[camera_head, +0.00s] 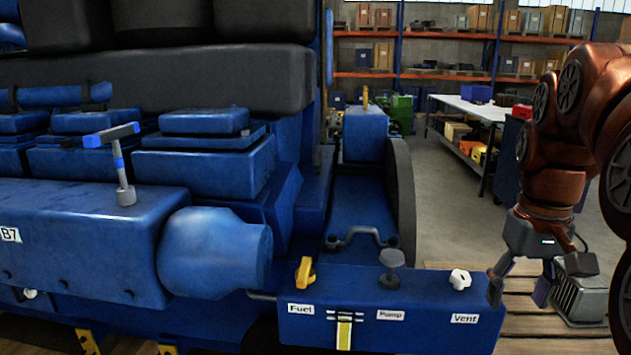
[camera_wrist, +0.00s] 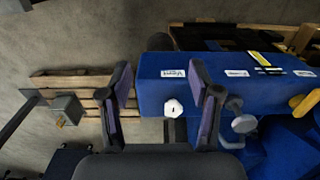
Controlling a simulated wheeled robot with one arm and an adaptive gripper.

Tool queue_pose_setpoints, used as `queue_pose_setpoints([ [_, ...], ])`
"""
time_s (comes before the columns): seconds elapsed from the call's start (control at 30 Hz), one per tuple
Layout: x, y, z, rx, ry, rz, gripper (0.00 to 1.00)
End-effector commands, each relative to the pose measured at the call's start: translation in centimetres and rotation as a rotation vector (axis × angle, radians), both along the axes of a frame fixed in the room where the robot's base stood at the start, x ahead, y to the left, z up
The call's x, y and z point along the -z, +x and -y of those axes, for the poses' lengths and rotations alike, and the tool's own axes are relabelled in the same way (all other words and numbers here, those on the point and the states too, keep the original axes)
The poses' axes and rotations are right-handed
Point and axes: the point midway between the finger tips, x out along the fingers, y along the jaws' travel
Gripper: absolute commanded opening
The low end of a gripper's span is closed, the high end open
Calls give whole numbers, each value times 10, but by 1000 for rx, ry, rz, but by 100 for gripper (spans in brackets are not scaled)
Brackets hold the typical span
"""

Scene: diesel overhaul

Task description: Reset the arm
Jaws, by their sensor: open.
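My reddish-brown arm hangs down at the right of the head view. My gripper (camera_head: 519,290) points down at the right end of the blue panel box (camera_head: 390,325), its fingers apart with nothing between them. In the wrist view my gripper (camera_wrist: 161,85) shows two spread fingers with purple pads. The white Vent knob (camera_head: 460,279) is left of the gripper in the head view. In the wrist view the Vent knob (camera_wrist: 173,108) appears between the fingers, near the right one. I see no contact with it.
The yellow Fuel handle (camera_head: 305,272) and grey Pump knob (camera_head: 391,268) stand on the box. A large blue engine (camera_head: 90,230) fills the left. A ribbed grey block (camera_head: 580,298) sits on a wooden pallet (camera_head: 535,325) beside the gripper. Open floor lies behind, before a table (camera_head: 470,105).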

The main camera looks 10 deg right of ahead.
Motion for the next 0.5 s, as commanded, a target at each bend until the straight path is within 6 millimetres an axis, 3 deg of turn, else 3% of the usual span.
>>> queue_pose_setpoints([
  [0.27,8,1,-37,-64,7,-22,63],
  [0.5,24,-8,-91,-150,13,-52,63],
])
